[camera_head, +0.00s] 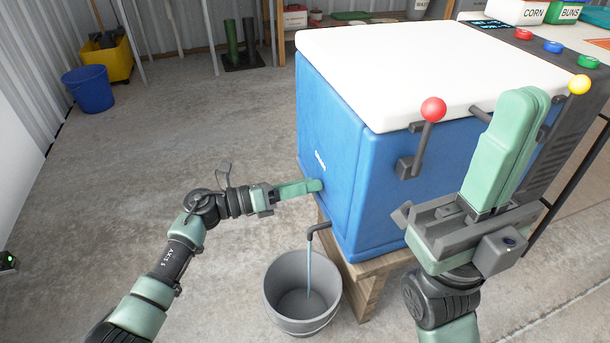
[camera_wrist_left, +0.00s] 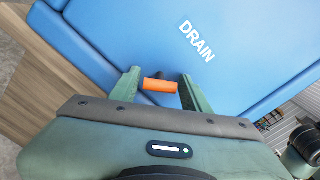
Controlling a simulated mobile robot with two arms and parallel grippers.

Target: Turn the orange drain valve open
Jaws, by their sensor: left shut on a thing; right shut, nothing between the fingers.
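The orange drain valve (camera_wrist_left: 160,86) sits on the blue cooler side (camera_wrist_left: 110,35), below the white word DRAIN (camera_wrist_left: 196,41), in the left wrist view. My left gripper (camera_head: 316,185) is at the cooler's side and shut on the valve, its fingers (camera_wrist_left: 160,80) on either side of the handle. In the head view the fingers hide the valve. A dark spout (camera_head: 318,229) sticks out low on the cooler (camera_head: 340,150), and a thin stream of water (camera_head: 309,273) falls from it into a grey bucket (camera_head: 277,285). My right gripper (camera_head: 520,97) is shut and empty, in front of the cooler at the right.
The cooler has a white lid (camera_head: 430,70) and stands on a wooden stand (camera_head: 371,290). Levers with a red knob (camera_head: 433,109) and a yellow knob (camera_head: 579,84) stand near my right gripper. A blue bucket (camera_head: 90,92) is far left.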

